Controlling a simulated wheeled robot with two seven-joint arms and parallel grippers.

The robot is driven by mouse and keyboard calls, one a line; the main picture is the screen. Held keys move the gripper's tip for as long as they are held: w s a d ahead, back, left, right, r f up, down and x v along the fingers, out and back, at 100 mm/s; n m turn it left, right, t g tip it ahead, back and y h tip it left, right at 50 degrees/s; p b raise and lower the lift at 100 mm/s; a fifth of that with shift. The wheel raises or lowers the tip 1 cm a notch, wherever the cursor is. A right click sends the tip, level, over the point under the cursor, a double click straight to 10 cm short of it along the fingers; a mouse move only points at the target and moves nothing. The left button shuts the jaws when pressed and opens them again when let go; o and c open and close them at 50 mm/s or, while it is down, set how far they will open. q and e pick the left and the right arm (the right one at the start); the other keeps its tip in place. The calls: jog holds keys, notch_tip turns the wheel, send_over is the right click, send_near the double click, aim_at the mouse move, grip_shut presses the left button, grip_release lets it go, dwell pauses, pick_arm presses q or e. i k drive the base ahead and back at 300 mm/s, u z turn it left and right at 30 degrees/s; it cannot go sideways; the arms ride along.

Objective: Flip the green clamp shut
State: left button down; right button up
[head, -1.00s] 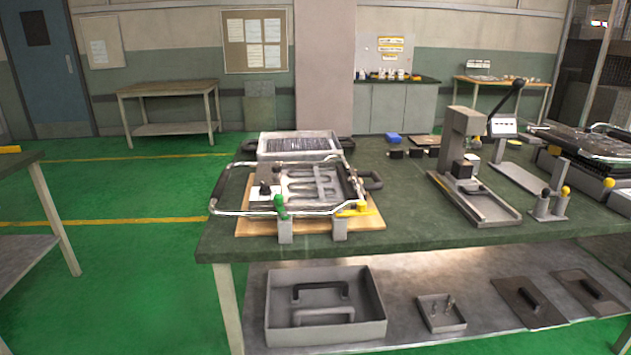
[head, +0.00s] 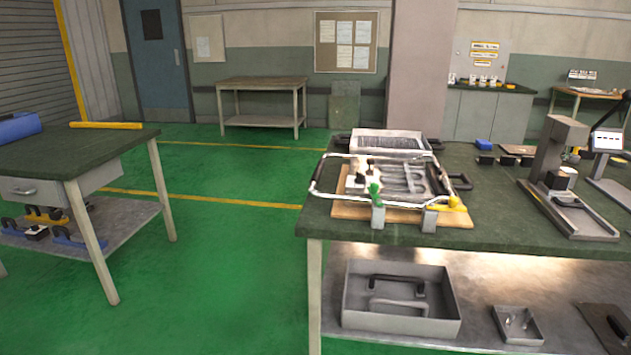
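The green clamp (head: 375,192) is at the front left of the fixture on the workbench, above a grey post (head: 378,217). Its green handle looks roughly upright; it is too small to tell how its arm lies. A yellow clamp (head: 449,204) is at the front right, its handle lying lower, above a second grey post. Between and behind them a heating element (head: 403,178) with looped grey bars lies inside a bent metal tube frame (head: 319,180) on a wooden board (head: 345,211). Neither of my grippers shows in the head view.
The fixture sits near the left end of the green-topped workbench (head: 490,241). A grey press-like stand (head: 556,150) is to its right. A grey bin (head: 351,313) is on the lower shelf. Another table (head: 95,145) stands at left, with open green floor (head: 220,240) between.

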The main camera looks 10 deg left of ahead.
aim_at(373, 187)
jog(key=u, duration=0.25)
jog(key=i, duration=1.05)
jog(key=z, duration=0.2)
